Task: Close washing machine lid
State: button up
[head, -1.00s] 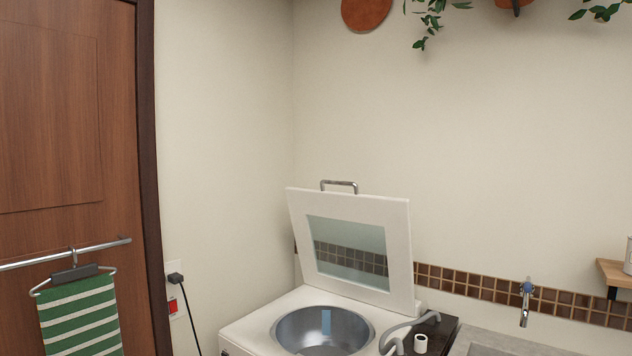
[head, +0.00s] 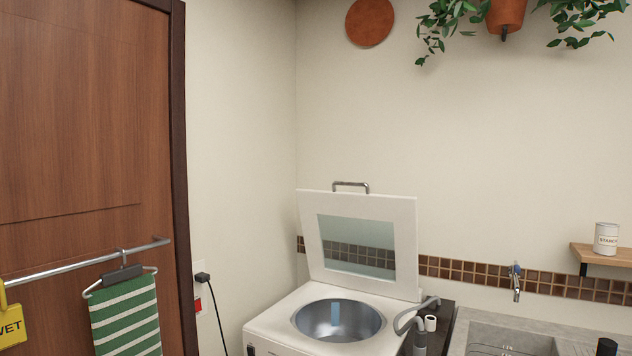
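The white washing machine (head: 268,324) stands in the corner, low in the head view. Its lid (head: 310,240) is raised, leaning back a little toward the wall, with a glass window (head: 356,246) in its middle. A metal handle (head: 351,185) sits on the lid's top edge. The round metal drum (head: 338,318) is open to view.
A wooden door (head: 80,130) with a rail and striped green towel (head: 125,315) is at left. A shelf (head: 610,257) holds a can.

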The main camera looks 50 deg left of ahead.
aim_at(402, 211)
jog(key=u, duration=1.4)
